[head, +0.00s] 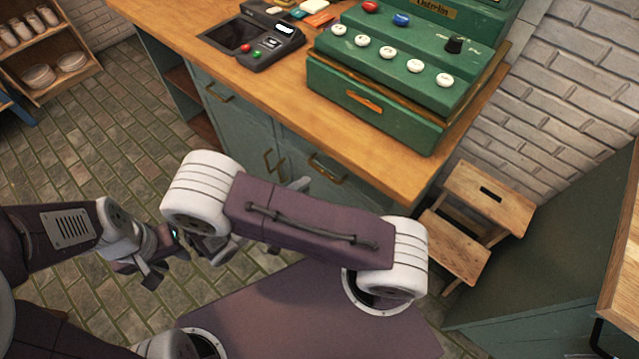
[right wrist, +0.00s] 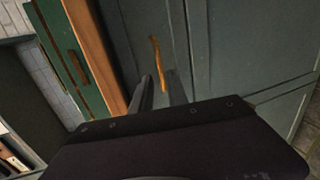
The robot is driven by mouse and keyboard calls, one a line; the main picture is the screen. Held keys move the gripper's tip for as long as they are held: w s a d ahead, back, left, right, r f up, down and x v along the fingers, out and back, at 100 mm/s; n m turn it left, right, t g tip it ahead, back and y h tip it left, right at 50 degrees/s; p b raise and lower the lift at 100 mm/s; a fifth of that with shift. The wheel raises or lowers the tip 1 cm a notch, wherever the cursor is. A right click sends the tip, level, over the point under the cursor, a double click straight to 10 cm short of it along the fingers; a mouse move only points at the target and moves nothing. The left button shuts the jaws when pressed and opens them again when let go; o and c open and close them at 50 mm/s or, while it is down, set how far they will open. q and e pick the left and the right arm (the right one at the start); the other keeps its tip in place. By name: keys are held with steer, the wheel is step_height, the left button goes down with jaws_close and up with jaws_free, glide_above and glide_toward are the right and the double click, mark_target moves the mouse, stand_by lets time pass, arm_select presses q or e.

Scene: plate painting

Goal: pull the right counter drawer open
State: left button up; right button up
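The right counter drawer (head: 345,190) is shut flush in the grey-green counter front, below the wooden top. Its brass handle (head: 326,168) shows just beyond my right arm, and in the right wrist view the handle (right wrist: 157,58) runs lengthwise. My right gripper (right wrist: 161,77) is open, and the handle's lower end appears between its fingertips. I cannot tell whether they touch it. In the head view my right arm's purple link hides most of that gripper. My left gripper (head: 150,272) hangs over the floor, away from the counter, too small and dark to read its fingers.
A green cash register (head: 390,85) and a dark card terminal (head: 250,40) stand on the counter (head: 200,45). The left drawer handle (head: 218,92) and door handles (head: 270,160) are nearby. A wooden step stool (head: 485,200) stands right of the counter. Tiled floor lies open at left.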

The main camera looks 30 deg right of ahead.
mark_target(320, 172)
steer(key=shift+t, duration=0.3)
steer(key=x, duration=0.8)
steer(key=shift+w+d+f, duration=0.2)
steer(key=shift+w+d, duration=0.05)
steer(key=shift+w, duration=0.2)
jaws_close()
stand_by(0.7)
